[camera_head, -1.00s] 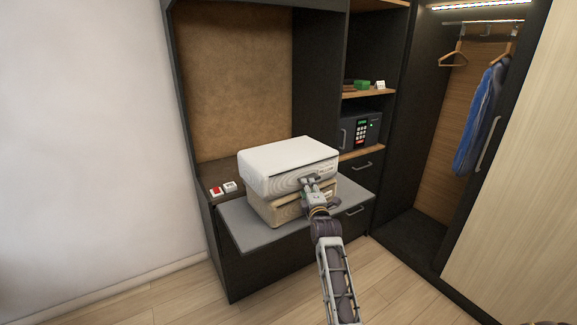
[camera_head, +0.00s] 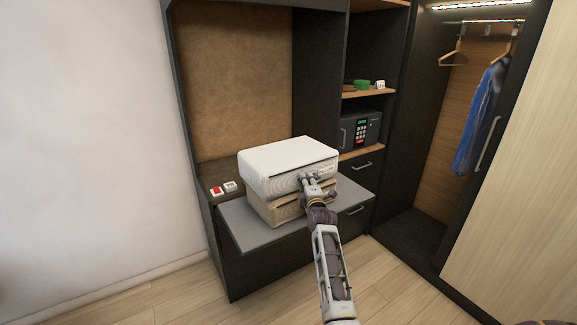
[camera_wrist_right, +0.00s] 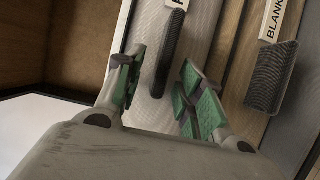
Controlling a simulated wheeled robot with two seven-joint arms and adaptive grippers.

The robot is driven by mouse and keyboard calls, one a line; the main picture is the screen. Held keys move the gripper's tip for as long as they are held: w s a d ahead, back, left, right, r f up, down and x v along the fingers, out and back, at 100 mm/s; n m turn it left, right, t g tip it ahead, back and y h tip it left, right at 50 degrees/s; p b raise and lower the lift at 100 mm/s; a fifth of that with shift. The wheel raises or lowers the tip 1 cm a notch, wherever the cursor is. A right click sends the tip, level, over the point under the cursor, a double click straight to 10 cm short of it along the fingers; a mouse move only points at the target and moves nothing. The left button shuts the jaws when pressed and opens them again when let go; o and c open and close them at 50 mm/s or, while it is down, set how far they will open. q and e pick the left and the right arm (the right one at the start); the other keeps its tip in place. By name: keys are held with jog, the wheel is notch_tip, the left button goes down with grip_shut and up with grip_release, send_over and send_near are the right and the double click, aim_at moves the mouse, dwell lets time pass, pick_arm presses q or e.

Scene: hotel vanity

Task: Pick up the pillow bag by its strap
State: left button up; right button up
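The pillow bag (camera_head: 285,156), a white box-like bag, lies on a beige bag (camera_head: 276,211) on the vanity. In the right wrist view its dark strap (camera_wrist_right: 170,52) sits below a partly cut-off label starting with "P". My right gripper (camera_head: 306,184) is at the front of the stack. In the right wrist view the gripper (camera_wrist_right: 162,70) is open, its green-padded fingers apart on either side of the strap's line. I cannot tell how deep the strap sits between them. In the head view the gripper hides the strap. My left gripper is not in view.
The beige bag has its own dark strap (camera_wrist_right: 271,78) under a label reading "BLANK". A safe (camera_head: 361,130) and an open wardrobe (camera_head: 480,150) stand to the right.

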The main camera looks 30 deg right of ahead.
grip_shut()
dwell(0.5)
